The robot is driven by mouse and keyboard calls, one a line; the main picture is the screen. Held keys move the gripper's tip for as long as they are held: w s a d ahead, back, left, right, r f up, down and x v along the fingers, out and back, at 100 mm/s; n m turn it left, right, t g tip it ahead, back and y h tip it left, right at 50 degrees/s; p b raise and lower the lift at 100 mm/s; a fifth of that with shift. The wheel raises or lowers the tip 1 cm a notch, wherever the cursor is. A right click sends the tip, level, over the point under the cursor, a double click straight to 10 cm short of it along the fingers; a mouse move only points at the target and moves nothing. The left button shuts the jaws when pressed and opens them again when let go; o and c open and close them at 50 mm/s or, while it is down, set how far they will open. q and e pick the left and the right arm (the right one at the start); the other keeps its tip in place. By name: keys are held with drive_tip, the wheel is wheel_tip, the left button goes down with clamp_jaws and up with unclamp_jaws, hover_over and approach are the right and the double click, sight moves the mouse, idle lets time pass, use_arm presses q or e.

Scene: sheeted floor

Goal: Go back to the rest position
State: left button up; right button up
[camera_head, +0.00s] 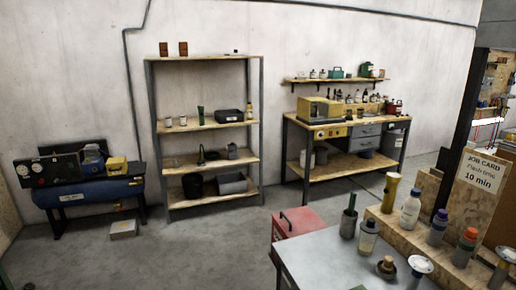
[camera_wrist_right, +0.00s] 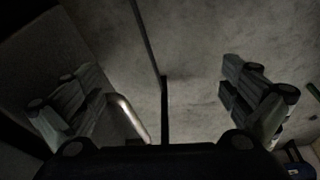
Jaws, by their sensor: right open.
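My right gripper (camera_wrist_right: 165,110) shows in the right wrist view, with its two fingers spread wide apart. It is open and nothing is between the fingertips. Behind the fingers is a dim grey surface with a dark vertical bar and a curved pale metal piece near the left finger. My left gripper is not in the head view, and neither is my right gripper.
A grey table (camera_head: 330,262) with bottles stands at the front right, beside a stepped wooden rack (camera_head: 400,228) and a job card sign (camera_head: 481,172). A red box (camera_head: 299,222) adjoins it. A shelf unit (camera_head: 208,122) and a workbench (camera_head: 345,124) line the wall. The floor (camera_head: 190,245) at front left is mostly clear.

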drive_tip(key=s+f+g, duration=0.1)
drive_tip(key=s+f, duration=0.2)
drive_tip(key=f, duration=0.7)
drive_tip(key=s+f, duration=0.3)
drive_tip(key=f, duration=0.6)
drive_tip(key=s+d+f+g+b, duration=0.1)
drive_tip(key=s+d+f, duration=0.2)
drive_tip(key=s+f, duration=0.8)
drive_tip(key=s, duration=0.3)
drive_tip(key=shift+d+f+b, duration=0.2)
drive_tip(key=shift+f+b, duration=0.1)
drive_tip(key=shift+c, duration=0.6)
